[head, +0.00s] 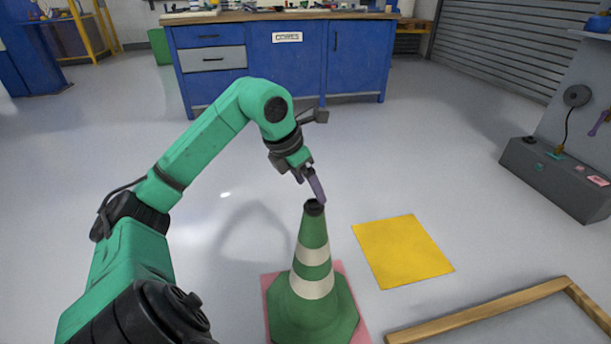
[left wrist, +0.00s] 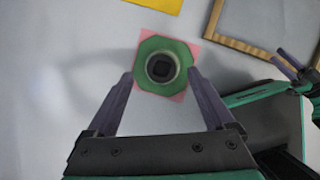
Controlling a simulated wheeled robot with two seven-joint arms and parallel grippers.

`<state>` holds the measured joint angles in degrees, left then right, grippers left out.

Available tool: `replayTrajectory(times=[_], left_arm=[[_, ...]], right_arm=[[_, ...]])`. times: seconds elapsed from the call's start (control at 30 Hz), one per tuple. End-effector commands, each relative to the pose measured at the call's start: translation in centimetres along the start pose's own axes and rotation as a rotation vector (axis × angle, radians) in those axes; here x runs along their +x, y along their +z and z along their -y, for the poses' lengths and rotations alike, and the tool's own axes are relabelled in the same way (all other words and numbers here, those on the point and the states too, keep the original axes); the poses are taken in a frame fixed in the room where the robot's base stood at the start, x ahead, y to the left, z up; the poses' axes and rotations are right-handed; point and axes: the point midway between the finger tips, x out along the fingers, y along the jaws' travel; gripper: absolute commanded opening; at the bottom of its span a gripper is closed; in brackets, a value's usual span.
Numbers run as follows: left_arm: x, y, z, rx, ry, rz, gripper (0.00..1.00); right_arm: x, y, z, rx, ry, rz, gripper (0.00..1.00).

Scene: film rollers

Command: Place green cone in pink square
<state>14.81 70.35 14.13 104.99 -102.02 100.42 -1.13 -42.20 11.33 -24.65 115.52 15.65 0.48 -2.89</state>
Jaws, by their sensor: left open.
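The green cone (head: 314,262) with white bands stands upright on the pink square (head: 362,327) in the head view. The left wrist view shows the cone (left wrist: 150,76) from above, its octagonal base over the pink square (left wrist: 203,30), with pink showing at the corners. My left gripper (head: 318,190) is just above the cone's dark tip. Its fingers are spread open and hold nothing; in the left wrist view the left gripper (left wrist: 163,80) has one finger on each side of the cone. My right gripper (left wrist: 297,65) shows at the right edge of the left wrist view.
A yellow square (head: 403,250) lies on the floor right of the cone. A wooden frame (head: 480,312) lies at the front right. A blue cabinet (head: 290,65) stands at the back, a grey box (head: 556,177) at the right. The floor between is clear.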

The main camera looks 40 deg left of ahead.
Motion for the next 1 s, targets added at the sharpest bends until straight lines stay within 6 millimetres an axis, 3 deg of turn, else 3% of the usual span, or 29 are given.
replayTrajectory(times=[0.2, 0.37, 0.43, 0.47, 0.53, 0.57, 0.6, 0.67, 0.7, 0.77, 0.8, 0.87, 0.9, 1.0], left_arm=[[-1.8, 0.0, 0.0, 0.002, 0.0, -0.001, 0.87], [-1.7, 0.0, 0.1, 0.002, -0.003, -0.001, 0.87], [-0.8, 0.0, 1.1, 0.008, -0.051, 0.002, 0.87], [-0.1, -0.1, 2.2, 0.013, -0.099, 0.005, 0.87], [2.3, -0.2, 6.5, 0.012, -0.296, 0.026, 0.87], [3.4, -0.3, 9.2, -0.005, -0.423, 0.041, 0.87], [4.4, -0.4, 13.5, -0.063, -0.636, 0.067, 0.87], [4.4, 0.1, 19.9, -0.287, -1.036, 0.116, 0.87], [4.0, 1.0, 22.0, -0.517, -1.271, 0.141, 0.87], [5.0, 2.2, 22.3, -0.961, -1.538, 0.147, 0.87], [7.4, 2.2, 21.3, -1.313, -1.646, 0.118, 0.87], [13.6, -0.2, 20.5, -1.883, -1.682, 0.008, 0.87], [17.4, -2.8, 21.0, -2.196, -1.636, -0.091, 0.87], [23.6, -9.0, 24.6, -2.708, -1.442, -0.347, 0.87]], right_arm=[[-1.1, 2.1, 0.1, 0.018, 0.006, 0.066, 0.5], [-1.1, 2.2, 0.1, 0.019, 0.006, 0.067, 0.5], [-1.1, 2.2, 0.1, 0.019, 0.006, 0.066, 0.5], [-1.1, 2.2, 0.1, 0.019, 0.006, 0.066, 0.5], [-1.1, 2.2, 0.1, 0.019, 0.006, 0.066, 0.5], [-1.1, 2.2, 0.1, 0.019, 0.006, 0.066, 0.5], [-1.1, 2.2, 0.1, 0.019, 0.005, 0.066, 0.5], [-1.1, 2.2, 0.2, 0.019, 0.005, 0.065, 0.5], [-1.1, 2.2, 0.2, 0.019, 0.005, 0.065, 0.5], [-1.1, 2.1, 0.2, 0.019, 0.005, 0.065, 0.5], [-1.1, 2.1, 0.2, 0.019, 0.005, 0.065, 0.5], [-1.1, 2.1, 0.2, 0.019, 0.005, 0.065, 0.5], [-1.1, 2.1, 0.2, 0.019, 0.005, 0.065, 0.5], [-1.1, 2.1, 0.2, 0.02, 0.005, 0.065, 0.5]])
